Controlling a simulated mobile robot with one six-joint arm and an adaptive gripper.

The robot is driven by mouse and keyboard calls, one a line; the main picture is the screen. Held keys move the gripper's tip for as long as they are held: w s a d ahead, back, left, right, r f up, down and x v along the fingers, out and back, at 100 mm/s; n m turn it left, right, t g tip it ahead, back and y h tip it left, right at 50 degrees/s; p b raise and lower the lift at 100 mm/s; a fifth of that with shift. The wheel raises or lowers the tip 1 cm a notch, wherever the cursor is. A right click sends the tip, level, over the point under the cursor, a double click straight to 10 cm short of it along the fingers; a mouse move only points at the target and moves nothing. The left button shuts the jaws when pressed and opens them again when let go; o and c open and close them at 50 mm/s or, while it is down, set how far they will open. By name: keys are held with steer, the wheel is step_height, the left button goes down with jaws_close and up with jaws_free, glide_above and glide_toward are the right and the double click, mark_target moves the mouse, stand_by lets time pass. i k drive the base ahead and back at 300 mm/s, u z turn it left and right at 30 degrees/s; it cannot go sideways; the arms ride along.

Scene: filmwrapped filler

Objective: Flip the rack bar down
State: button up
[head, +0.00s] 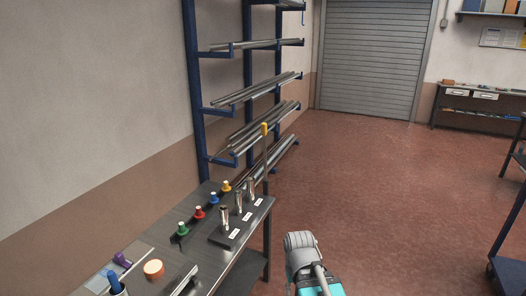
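A blue cantilever rack (193,90) stands against the left wall, with long grey metal bars (262,90) lying on its arms at several levels. A thin grey upright bar (265,155) with a yellow top end (265,127) stands in front of the lower rack, near the far corner of the workbench. It looks upright; its lower end and mounting are hard to make out. Part of my arm shows at the bottom centre, right of the workbench. My gripper's fingers are not seen.
The workbench (205,262) at lower left holds green, red and yellow knobs, a plate with metal cylinders, and an orange round piece (153,269). Red floor (370,190) is open to the right, up to a roller shutter (372,55). Blue shelving stands at far right.

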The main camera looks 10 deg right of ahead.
mark_target(264, 126)
steer(key=z, duration=0.05)
steer(key=k, duration=1.3)
steer(key=z, duration=0.45)
steer(key=i, duration=1.95)
steer(key=u, duration=0.7)
